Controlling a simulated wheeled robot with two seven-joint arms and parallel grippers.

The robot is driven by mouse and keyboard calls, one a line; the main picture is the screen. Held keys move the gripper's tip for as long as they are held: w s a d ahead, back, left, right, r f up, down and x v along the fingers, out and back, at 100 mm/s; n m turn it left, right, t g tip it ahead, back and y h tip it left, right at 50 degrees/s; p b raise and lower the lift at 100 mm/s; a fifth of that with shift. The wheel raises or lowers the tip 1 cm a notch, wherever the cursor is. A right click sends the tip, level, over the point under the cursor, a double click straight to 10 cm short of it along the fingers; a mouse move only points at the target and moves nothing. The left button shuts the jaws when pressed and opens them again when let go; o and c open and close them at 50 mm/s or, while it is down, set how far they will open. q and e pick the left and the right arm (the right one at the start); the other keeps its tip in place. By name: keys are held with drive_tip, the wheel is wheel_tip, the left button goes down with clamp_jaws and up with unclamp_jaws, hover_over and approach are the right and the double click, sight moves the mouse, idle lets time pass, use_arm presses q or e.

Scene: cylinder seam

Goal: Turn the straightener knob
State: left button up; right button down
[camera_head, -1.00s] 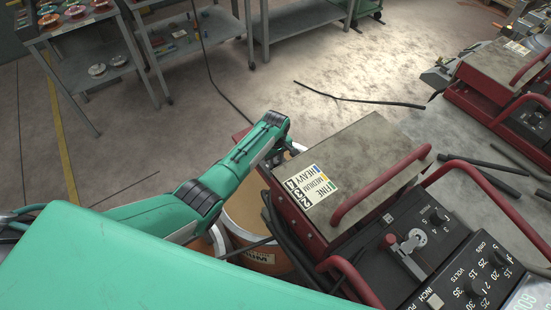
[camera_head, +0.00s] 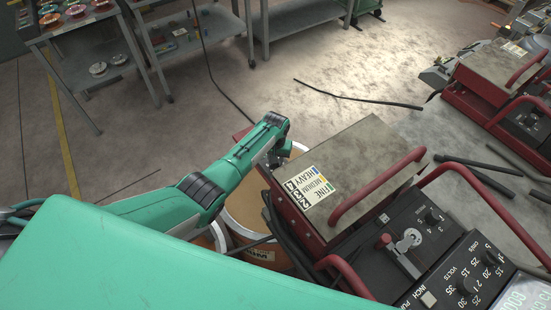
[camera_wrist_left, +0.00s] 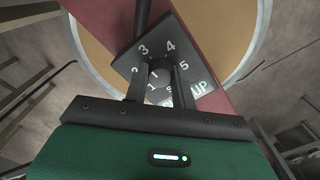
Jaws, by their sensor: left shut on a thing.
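The straightener knob (camera_wrist_left: 160,76) is a dark round knob on a black dial plate (camera_wrist_left: 126,66) with white numbers from 1 to 5 and the word UP. In the left wrist view my left gripper (camera_wrist_left: 159,74) has its two dark fingers on either side of the knob, shut on it. The setting the knob points to cannot be read. In the head view my left gripper (camera_head: 276,161) is at the left side of the red and grey machine (camera_head: 345,165), where the knob and fingertips are hidden. My right gripper is not in view.
A label reading FINE, MEDIUM, HEAVY (camera_head: 313,187) lies on the machine top. Red handles (camera_head: 378,187) and a control panel (camera_head: 400,260) are to the right. An orange-brown drum (camera_head: 245,208) stands below my arm. Shelves (camera_head: 190,40) stand at the back.

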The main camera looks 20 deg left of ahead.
use_arm(q)
drive_tip(key=shift+m, duration=0.4)
drive_tip(key=o, duration=1)
drive_tip(key=shift+r, duration=0.65)
wheel_tip(320, 180, up, 12)
drive_tip(key=b, duration=0.1)
drive_tip(key=shift+r, duration=0.2)
